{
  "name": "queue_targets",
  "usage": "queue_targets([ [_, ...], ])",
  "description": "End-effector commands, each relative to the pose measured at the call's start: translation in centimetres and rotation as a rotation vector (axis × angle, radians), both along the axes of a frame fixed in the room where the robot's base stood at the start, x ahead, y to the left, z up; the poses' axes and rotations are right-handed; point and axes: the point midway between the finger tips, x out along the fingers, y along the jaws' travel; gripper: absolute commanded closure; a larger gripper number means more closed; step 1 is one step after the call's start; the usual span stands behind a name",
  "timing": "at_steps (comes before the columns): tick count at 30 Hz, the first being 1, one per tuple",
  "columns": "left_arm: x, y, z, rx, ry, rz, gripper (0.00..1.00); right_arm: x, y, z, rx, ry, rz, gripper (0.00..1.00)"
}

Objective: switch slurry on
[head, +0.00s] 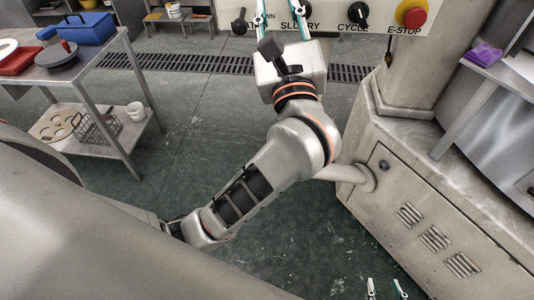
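The control panel (330,30) crosses the top of the head view, partly cut off. Its SLURRY label (290,26) is partly covered by a finger of my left gripper, and I cannot make out the slurry knob or its setting. My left gripper (279,12) is in front of the panel, its two fingers apart; their tips run up to or past the top edge, so contact is unclear. My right gripper (385,286) shows only its fingertips at the bottom edge, apart and empty, low beside the machine cabinet.
A black CYCLE knob (357,14) and a red E-STOP button (413,17) sit right of the slurry label; another black knob (240,23) is left of it. The machine cabinet (425,205) fills the right. A steel table (80,65) stands at left. Green floor between is clear.

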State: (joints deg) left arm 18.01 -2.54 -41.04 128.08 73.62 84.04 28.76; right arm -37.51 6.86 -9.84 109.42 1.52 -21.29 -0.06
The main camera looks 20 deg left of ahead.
Motion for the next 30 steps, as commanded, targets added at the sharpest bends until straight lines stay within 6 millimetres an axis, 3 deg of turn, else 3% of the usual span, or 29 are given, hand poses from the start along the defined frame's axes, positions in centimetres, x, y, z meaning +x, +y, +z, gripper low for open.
queue_targets([
  [6,-1.9,1.0,2.5,0.240,-0.050,0.107,0.72,0.0,0.0,0.0,0.000,0.000,0.000,0.60],
  [14,-4.1,0.5,4.8,0.546,-0.087,0.232,0.72,0.0,0.0,0.0,0.000,0.000,0.000,0.60],
  [23,-5.9,-1.9,5.8,0.919,-0.099,0.361,0.72,0.0,0.0,0.0,0.000,0.000,0.000,0.60],
  [30,-6.5,-4.6,5.1,1.232,-0.085,0.448,0.72,0.0,0.0,0.0,0.000,0.000,0.000,0.60],
])
